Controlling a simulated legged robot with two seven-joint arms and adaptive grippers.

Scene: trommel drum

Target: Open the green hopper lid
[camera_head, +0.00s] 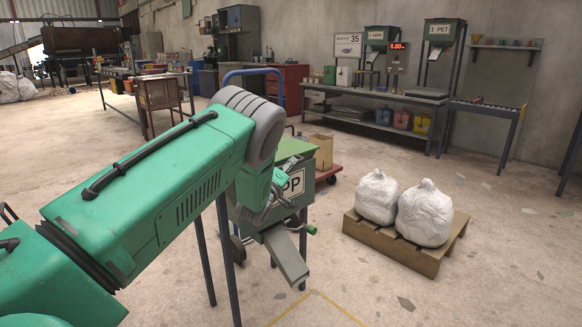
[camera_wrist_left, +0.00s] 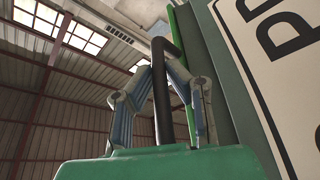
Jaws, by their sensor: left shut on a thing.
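The green hopper lid (camera_head: 294,148) lies on top of a grey-green hopper with a white PP sign (camera_head: 295,184), partly hidden behind my left arm. In the left wrist view the sign (camera_wrist_left: 275,40) is at the right, beside a narrow green edge (camera_wrist_left: 188,115) that may be the lid. My left gripper (camera_head: 281,192) is at the hopper's front. In the left wrist view its fingers (camera_wrist_left: 160,78) are shut on a black bent bar handle (camera_wrist_left: 162,105). Where the handle joins the lid is hard to see. My right gripper is not in view.
A grey chute (camera_head: 286,257) slopes down from the hopper. A pallet (camera_head: 405,244) with two white sacks (camera_head: 424,214) stands to its right. A cardboard box (camera_head: 322,152) sits on a red cart behind. A workbench (camera_head: 375,124) lines the back wall. The floor in front is clear.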

